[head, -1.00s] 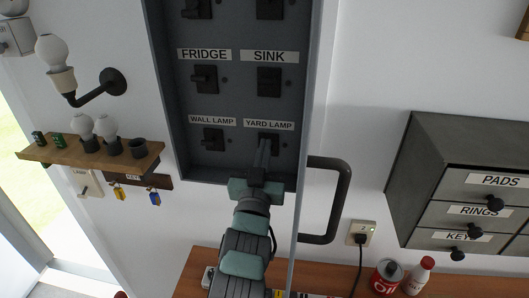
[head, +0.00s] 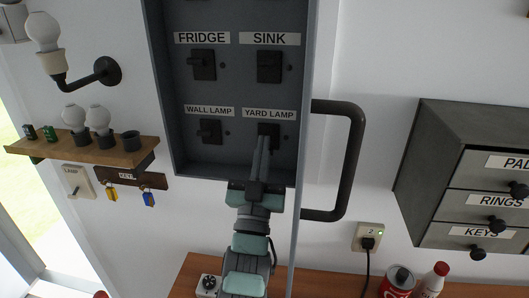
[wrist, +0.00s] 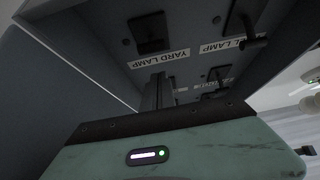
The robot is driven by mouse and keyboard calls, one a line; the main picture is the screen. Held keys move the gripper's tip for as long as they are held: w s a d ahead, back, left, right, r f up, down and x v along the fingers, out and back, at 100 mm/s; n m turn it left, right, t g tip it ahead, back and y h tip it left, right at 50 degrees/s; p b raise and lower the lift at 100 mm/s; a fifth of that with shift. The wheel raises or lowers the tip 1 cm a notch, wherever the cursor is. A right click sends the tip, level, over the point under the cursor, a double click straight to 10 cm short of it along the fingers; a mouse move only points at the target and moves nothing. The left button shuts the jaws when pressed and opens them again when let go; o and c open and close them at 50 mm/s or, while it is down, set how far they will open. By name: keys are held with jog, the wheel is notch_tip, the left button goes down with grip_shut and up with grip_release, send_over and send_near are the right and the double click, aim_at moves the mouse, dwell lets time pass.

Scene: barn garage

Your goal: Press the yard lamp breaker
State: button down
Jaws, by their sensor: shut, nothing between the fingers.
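The yard lamp breaker (head: 273,129) is a dark square switch under the "YARD LAMP" label, at the lower right of the grey breaker panel (head: 231,160). My gripper (head: 264,139) comes up from below with its narrow fingers together and empty. In the head view its tips overlap the lower left of this breaker; I cannot tell whether they touch. The wrist view is upside down. There the yard lamp breaker (wrist: 150,33) shows above its label, and the tips of my gripper (wrist: 158,78) end just under that label, apart from the switch in the picture.
The wall lamp breaker (head: 209,131) is close on the left, and the sink breaker (head: 269,66) is above. The panel's side walls stand close around my gripper. A big dark handle (head: 350,160) sticks out on the right. A shelf with bulbs (head: 80,150) is on the left.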

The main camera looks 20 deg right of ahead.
jog(key=b+v, duration=0.1)
jog(key=v, duration=0.8)
jog(key=shift+f, duration=0.5)
